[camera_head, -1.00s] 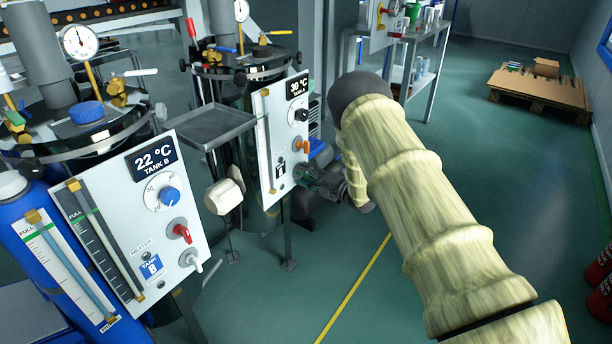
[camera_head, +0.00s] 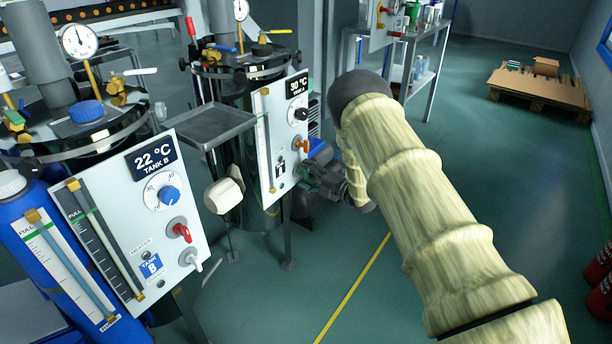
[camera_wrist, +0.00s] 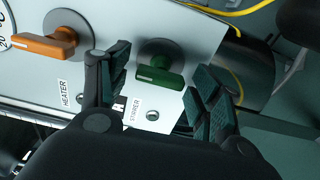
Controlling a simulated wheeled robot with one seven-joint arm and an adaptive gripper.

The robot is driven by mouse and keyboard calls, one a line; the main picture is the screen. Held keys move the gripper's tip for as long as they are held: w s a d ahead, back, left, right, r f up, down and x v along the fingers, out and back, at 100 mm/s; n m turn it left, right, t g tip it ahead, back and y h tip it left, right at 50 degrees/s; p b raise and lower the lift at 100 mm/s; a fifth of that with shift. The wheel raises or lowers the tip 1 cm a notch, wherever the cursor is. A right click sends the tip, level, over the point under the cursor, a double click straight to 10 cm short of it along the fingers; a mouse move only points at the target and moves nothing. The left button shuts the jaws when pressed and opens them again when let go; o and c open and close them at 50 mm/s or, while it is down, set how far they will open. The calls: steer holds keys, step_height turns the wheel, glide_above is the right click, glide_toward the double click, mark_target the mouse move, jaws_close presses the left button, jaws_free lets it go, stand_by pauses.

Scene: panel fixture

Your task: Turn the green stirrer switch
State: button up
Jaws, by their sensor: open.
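The green stirrer switch (camera_wrist: 160,72) sits on the white panel in the wrist view, above a label reading STIRRER (camera_wrist: 133,110). My gripper (camera_wrist: 158,85) is open, with one dark finger on each side of the green switch. I cannot tell whether either finger touches it. In the head view my gripper (camera_head: 318,178) is at the lower right of the Tank A panel (camera_head: 268,125). The green switch is hidden there behind the gripper.
An orange heater switch (camera_wrist: 48,43) is left of the gripper in the wrist view. A yellow cable (camera_wrist: 225,10) runs near the panel's edge. The Tank B panel (camera_head: 110,255) stands at the left in the head view.

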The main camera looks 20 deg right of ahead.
steer(key=v, duration=1.1)
steer(key=shift+s+d, duration=0.25)
